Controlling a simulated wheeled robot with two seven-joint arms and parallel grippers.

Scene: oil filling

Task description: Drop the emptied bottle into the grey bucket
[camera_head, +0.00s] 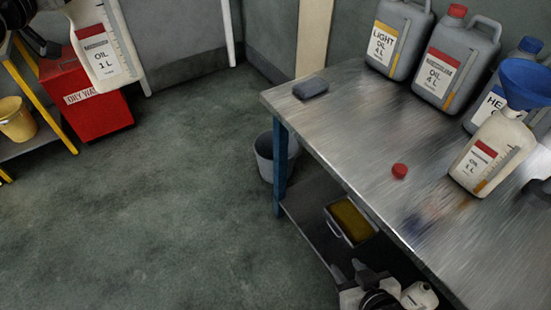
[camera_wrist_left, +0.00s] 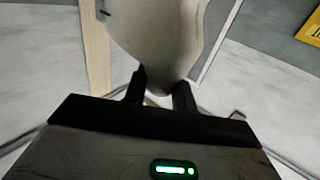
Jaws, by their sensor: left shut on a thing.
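A white one-litre oil bottle (camera_head: 104,62) with a red label hangs in the air at the upper left, slightly tilted, its top cut off by the frame. In the left wrist view the pale bottle (camera_wrist_left: 160,35) is between the black fingers of my left gripper (camera_wrist_left: 158,88), shut on it. The grey bucket (camera_head: 266,160) stands on the floor beside the blue table leg, partly hidden by the table; the bottle is well to its left.
The metal table (camera_head: 330,120) holds grey jugs (camera_head: 458,65), a red cap (camera_head: 400,171), a dark block (camera_head: 310,88) and another oil bottle (camera_head: 487,152) with a blue funnel (camera_head: 525,82). A red waste bin (camera_head: 85,110) and yellow bucket (camera_head: 16,122) are left. Floor between is clear.

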